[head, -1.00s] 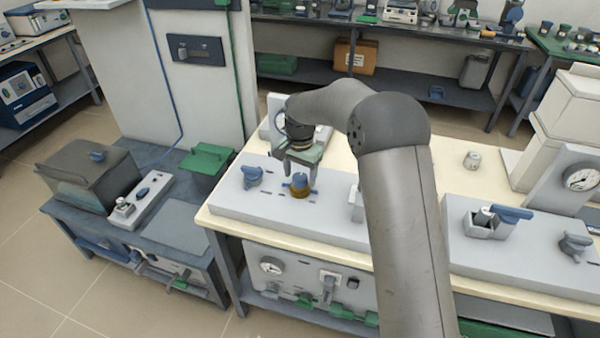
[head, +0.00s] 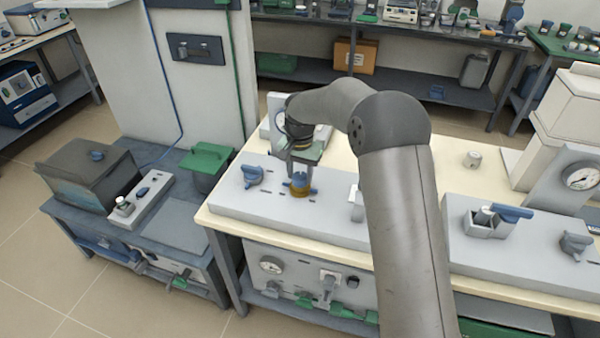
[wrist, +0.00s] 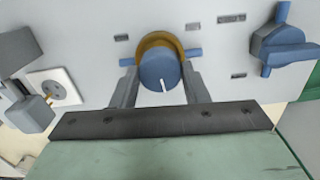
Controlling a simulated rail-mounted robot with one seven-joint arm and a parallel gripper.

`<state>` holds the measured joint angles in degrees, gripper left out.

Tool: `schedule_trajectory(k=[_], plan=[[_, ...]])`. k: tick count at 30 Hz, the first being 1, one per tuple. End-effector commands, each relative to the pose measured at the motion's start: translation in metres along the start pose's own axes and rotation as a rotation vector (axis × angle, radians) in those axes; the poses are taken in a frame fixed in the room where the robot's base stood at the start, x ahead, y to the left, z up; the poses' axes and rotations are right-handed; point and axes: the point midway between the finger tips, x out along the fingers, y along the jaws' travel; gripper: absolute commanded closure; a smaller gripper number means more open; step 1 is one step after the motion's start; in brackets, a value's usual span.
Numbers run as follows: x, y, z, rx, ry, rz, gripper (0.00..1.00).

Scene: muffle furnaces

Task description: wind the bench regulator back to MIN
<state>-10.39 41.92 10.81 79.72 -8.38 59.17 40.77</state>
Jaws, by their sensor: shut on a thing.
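The bench regulator is a blue knob (head: 299,181) on a brass collar, set in the light grey panel (head: 235,205) on the bench. In the wrist view the knob (wrist: 158,70) has a white pointer line on its face and the brass collar (wrist: 160,43) behind it. Short blue bars stick out on both sides. My gripper (head: 300,173) comes down from above, and its two fingers (wrist: 159,82) are shut on the knob, one on each side. Small dark marks lie around the knob, but their lettering is too small to read.
A blue lever handle (head: 253,176) stands left of the knob; it also shows in the wrist view (wrist: 282,46). Right along the bench is another panel with a blue-handled fitting (head: 511,213).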

Motion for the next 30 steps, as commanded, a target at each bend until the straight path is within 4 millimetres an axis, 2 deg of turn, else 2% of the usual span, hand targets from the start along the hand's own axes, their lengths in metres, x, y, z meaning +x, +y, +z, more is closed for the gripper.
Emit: schedule_trajectory(k=[30], plan=[[-0.0016, -0.0006, -0.0005, -0.953, 0.003, -0.001, 0.82]])
